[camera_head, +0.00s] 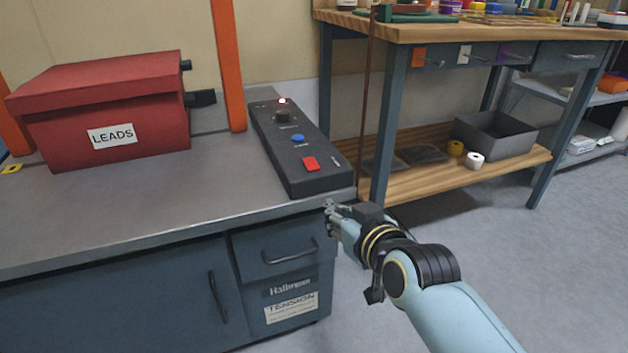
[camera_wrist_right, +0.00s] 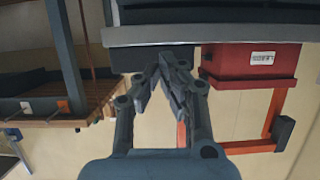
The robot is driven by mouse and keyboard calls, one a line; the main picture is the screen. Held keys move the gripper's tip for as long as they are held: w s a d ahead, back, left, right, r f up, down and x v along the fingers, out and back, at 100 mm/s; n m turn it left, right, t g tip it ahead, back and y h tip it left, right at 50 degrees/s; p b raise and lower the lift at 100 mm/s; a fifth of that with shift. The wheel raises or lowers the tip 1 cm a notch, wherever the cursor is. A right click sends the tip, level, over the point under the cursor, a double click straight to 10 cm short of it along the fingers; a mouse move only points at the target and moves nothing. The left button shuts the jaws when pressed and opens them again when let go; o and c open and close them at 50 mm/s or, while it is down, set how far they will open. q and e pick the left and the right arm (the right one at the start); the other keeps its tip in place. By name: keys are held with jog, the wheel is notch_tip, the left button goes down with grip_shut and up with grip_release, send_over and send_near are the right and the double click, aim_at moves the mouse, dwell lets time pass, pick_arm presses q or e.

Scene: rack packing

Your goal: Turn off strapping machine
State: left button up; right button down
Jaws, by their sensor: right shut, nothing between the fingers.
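The strapping machine's black control panel (camera_head: 300,150) lies along the right end of the grey metal bench top. My right gripper (camera_head: 329,207) is shut and empty, just off the bench's front right corner, nearer than the panel's front end and apart from the red button. In the right wrist view the shut fingertips (camera_wrist_right: 176,55) point toward the bench edge, and the buttons do not show. My left gripper is not in view.
A red box labelled LEADS (camera_head: 110,115) and an orange upright (camera_head: 229,65) stand left of the panel. A wooden workbench (camera_head: 480,32) with a lower shelf and grey bin (camera_head: 497,135) stands behind at right. The bench top (camera_head: 200,200) before the red box is clear.

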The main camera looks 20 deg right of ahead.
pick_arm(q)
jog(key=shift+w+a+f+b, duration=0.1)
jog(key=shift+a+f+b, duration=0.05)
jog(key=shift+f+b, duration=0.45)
pick_arm(e)
notch_tip(320, 180, up, 11)
jog(key=w+t, duration=0.2)
jog(key=shift+d+f+t, duration=0.2)
jog(key=shift+t, duration=0.1)
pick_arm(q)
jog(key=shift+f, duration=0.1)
pick_arm(e)
jog(key=shift+w, duration=0.15)
jog(key=b, duration=0.3)
send_over(315, 166)
jog(key=s, duration=0.1)
jog(key=shift+f, duration=0.85)
jog(key=f+b, duration=0.1)
jog(key=w+f+b, duration=0.1)
jog(key=f, duration=0.1)
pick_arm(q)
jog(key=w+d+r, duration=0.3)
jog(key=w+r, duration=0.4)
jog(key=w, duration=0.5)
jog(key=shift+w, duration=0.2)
pick_arm(e)
jog(key=shift+f, duration=0.35)
